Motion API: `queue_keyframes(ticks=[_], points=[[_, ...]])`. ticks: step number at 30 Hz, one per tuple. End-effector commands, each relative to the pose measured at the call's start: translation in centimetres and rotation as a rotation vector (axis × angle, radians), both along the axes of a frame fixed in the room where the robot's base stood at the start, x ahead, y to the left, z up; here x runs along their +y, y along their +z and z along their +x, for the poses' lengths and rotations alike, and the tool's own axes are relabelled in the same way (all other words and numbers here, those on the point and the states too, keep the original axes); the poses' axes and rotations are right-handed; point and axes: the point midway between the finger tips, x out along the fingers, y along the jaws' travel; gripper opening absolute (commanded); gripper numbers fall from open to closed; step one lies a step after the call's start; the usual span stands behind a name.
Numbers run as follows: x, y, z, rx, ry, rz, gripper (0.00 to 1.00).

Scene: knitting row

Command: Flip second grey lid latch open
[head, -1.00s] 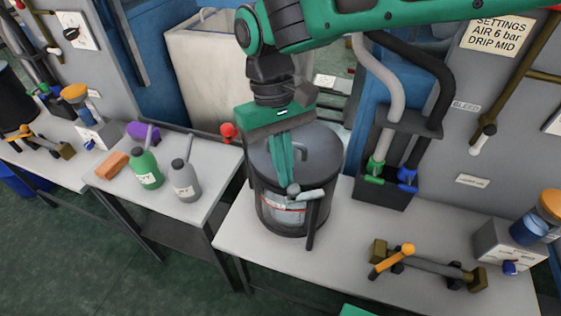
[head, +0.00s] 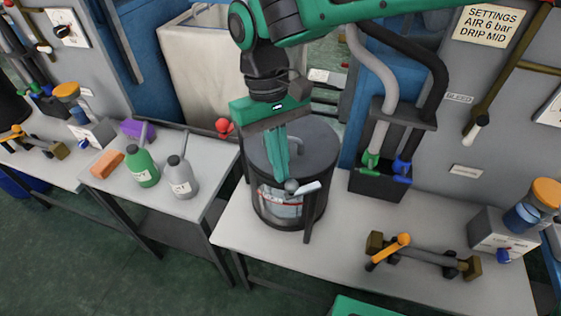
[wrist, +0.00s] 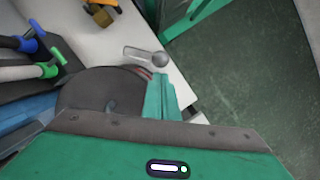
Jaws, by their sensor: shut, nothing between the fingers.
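A dark grey drum (head: 322,178) with a round lid (head: 318,150) and lid handle stands on the pale bench. A light grey latch lever (head: 309,187) with a grey ball knob sits at the drum's front rim, its free end pointing right and slightly up. My gripper (head: 284,178) is shut and empty, pointing down over the front of the lid. Its green fingertips are beside the knob in the head view; whether they touch it I cannot tell. The wrist view shows the lever (wrist: 140,53) just beyond the fingertips (wrist: 160,78), with part of the lid (wrist: 95,92).
A black holder (head: 380,183) with green- and blue-ended hoses stands behind right of the drum. A brass-ended fixture with an orange handle (head: 390,250) lies at front right. Green and grey bottles (head: 181,178) stand on the left bench. The bench between drum and fixture is clear.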

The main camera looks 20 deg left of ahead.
Motion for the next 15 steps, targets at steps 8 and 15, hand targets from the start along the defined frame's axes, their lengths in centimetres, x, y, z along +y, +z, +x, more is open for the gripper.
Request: queue_keyframes(ticks=[8,15], points=[[2.5,0.2,2.3,-0.001,-0.013,0.004,0.00],[3.2,5.1,3.1,0.000,-0.016,0.002,0.00]])
